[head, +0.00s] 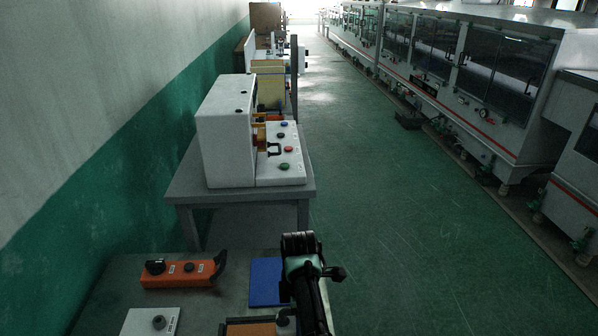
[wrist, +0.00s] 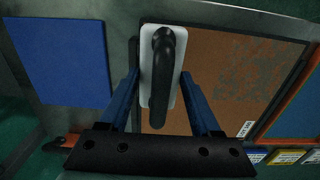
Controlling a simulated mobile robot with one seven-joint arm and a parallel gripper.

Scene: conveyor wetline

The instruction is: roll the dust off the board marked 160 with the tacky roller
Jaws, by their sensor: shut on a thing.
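A copper-brown board (wrist: 222,70) lies on the bench in the wrist view, with grey dusty patches over its upper right part. A small white label (wrist: 246,129) sits near its lower right corner, too small to read. My gripper (wrist: 160,82) is shut on the black handle of a white-bodied tool, which I take for the tacky roller (wrist: 162,40). The tool is over the board's left edge; I cannot tell whether it touches the board. In the head view my arm hides the gripper and the tool, and a strip of the board (head: 250,329) shows at the bottom edge.
A blue pad (wrist: 60,60) lies left of the board. An orange-framed panel (wrist: 298,105) and coloured label cards (wrist: 287,157) lie to the right. In the head view an orange control box (head: 180,273) and a white plate with a knob (head: 150,323) occupy the bench's left side.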

